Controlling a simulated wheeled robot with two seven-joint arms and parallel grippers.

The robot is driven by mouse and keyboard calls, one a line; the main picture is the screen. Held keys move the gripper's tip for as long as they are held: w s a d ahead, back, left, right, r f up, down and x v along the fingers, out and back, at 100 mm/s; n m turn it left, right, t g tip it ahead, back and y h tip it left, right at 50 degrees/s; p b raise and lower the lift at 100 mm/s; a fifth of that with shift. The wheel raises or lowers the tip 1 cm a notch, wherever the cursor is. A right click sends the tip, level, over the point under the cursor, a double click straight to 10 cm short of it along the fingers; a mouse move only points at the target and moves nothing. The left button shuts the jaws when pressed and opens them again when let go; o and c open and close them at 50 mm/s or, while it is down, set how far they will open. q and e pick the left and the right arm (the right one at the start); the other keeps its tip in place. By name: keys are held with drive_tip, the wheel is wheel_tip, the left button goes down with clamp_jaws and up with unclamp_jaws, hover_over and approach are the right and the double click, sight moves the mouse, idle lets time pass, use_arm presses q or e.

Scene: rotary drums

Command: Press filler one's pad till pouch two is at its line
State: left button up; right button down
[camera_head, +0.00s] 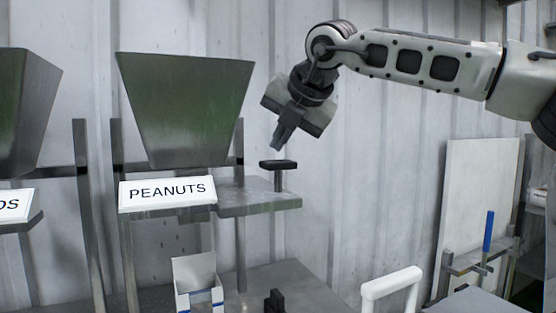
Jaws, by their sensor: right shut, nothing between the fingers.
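A green-tinted metal hopper (187,110) stands above a sign reading PEANUTS (167,193). A flat black pad (278,164) sits on a short post on the metal shelf to the right of that hopper. My right gripper (277,146) is shut and empty, pointing down just above the pad, with a small gap between fingertips and pad. An open white pouch (196,278) with a blue line stands below the sign; its fill level is hidden. I cannot tell which filler or pouch number these are. My left gripper is not in view.
A second hopper (24,108) with a partly cut-off sign (14,206) stands at the left edge. A white handle (391,286) is at the bottom right. A pale upright panel (478,205) and a blue-handled lever (488,232) stand farther right. A small black part (274,300) is on the lower table.

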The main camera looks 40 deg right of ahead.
sight(281, 162)
wheel_tip(281, 162, up, 5)
drive_tip(key=p, duration=0.3)
drive_tip(key=shift+f, duration=0.1)
idle(0.8)
